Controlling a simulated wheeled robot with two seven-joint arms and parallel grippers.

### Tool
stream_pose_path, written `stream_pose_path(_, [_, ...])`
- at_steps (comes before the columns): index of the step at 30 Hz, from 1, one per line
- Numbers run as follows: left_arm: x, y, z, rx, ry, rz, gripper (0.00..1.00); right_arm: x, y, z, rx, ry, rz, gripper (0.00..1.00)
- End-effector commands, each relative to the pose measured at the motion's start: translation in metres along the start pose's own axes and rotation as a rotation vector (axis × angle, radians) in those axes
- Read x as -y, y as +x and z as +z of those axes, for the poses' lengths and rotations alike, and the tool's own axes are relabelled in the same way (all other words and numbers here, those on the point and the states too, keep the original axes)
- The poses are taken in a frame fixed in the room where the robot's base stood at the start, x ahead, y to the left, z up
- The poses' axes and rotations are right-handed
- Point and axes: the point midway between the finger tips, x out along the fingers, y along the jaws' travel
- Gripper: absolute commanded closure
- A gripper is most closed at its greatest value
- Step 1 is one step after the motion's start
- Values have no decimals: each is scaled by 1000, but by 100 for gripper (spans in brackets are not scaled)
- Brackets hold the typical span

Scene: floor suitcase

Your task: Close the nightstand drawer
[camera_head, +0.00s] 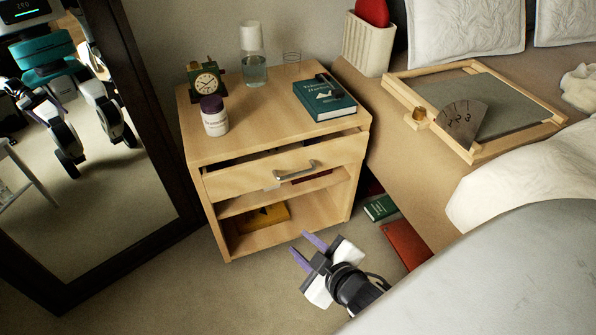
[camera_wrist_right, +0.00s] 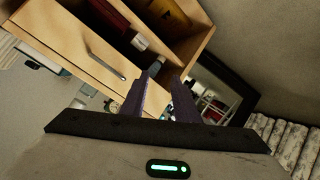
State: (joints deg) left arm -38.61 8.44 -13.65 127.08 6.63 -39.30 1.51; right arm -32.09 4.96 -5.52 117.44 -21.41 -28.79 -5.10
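The light wood nightstand (camera_head: 198,148) stands on the floor beside the bed. Its drawer (camera_head: 250,176) is pulled partly out, with a dark gap behind the drawer front. A silver handle (camera_head: 296,174) sits on the drawer front; it also shows in the right wrist view (camera_wrist_right: 105,66). My right gripper (camera_head: 309,251) is low in front of the nightstand, below and apart from the handle. Its purple fingers stand apart with nothing between them, and they also show in the right wrist view (camera_wrist_right: 172,100). My left gripper is not in view.
On the nightstand top are a clock (camera_head: 207,78), a white bottle (camera_head: 214,116), a carafe (camera_head: 253,62) and a green book (camera_head: 324,98). A yellow item (camera_head: 264,216) lies on the lower shelf. Books (camera_head: 405,243) lie by the bed. A mirror (camera_head: 100,190) leans at left.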

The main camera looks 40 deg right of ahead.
Motion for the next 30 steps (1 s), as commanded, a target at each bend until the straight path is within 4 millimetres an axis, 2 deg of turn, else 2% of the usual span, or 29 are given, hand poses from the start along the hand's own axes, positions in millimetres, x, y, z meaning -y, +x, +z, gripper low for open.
stream_pose_path(1, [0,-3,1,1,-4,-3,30,-28,11,-3,-21,-126,91,72])
stream_pose_path(3, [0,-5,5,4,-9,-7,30,-58,22,-7,-41,-314,196,72])
stream_pose_path(7, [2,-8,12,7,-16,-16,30,-91,37,-12,-53,-624,316,72])
stream_pose_path(12, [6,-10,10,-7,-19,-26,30,-104,48,-14,-50,-882,366,72])
stream_pose_path(15, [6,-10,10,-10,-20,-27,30,-106,53,-14,-49,-944,372,72])
stream_pose_path(20, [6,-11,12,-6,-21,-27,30,-111,70,-18,-50,-961,374,72])
stream_pose_path(30, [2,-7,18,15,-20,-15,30,-129,127,-30,-49,-958,374,72])
